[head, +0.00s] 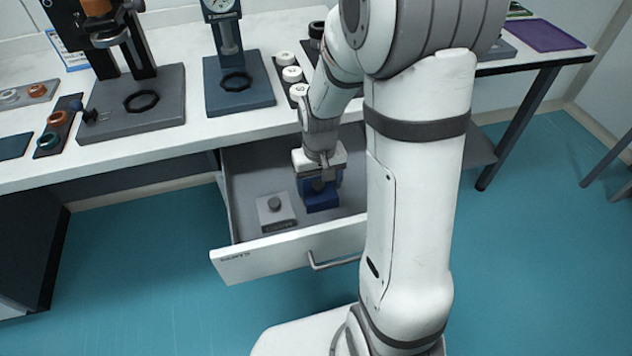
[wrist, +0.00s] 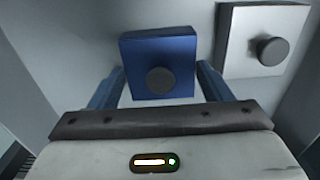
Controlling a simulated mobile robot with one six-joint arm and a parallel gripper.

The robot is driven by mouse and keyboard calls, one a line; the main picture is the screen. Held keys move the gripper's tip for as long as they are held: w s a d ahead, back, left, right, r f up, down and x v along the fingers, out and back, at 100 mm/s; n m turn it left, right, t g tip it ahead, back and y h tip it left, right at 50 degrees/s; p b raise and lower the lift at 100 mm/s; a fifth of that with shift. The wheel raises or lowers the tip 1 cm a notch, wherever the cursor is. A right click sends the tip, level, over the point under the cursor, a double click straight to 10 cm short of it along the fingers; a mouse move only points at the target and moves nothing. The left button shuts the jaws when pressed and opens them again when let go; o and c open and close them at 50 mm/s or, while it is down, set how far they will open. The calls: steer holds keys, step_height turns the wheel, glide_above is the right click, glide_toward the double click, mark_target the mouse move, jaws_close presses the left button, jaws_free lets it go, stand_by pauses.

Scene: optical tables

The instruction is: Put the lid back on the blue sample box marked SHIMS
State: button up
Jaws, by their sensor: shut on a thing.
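My gripper (head: 320,184) reaches down into the open drawer and is shut on the blue lid (wrist: 160,52), with one finger on each side. The lid is square with a round dark knob. The blue sample box (head: 322,205) shows under the gripper in the head view, on the drawer floor. The wrist view shows the lid from above and hides the box below, so I cannot tell whether the lid is seated. No SHIMS mark is readable.
A light grey box (head: 275,216) with a dark knob stands to the left in the drawer (head: 240,190). The drawer walls and white front (head: 285,254) enclose them. The bench top (head: 185,125) behind carries instrument stands (head: 240,90) and small parts.

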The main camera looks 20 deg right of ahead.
steer(key=o, duration=1.1)
steer(key=shift+c, duration=0.2)
steer(key=shift+o, duration=0.3)
steer(key=shift+r+p, duration=2.8)
steer(key=shift+r, duration=0.75)
steer(key=shift+c, duration=0.2)
jaws_close()
steer(key=shift+f, duration=0.25)
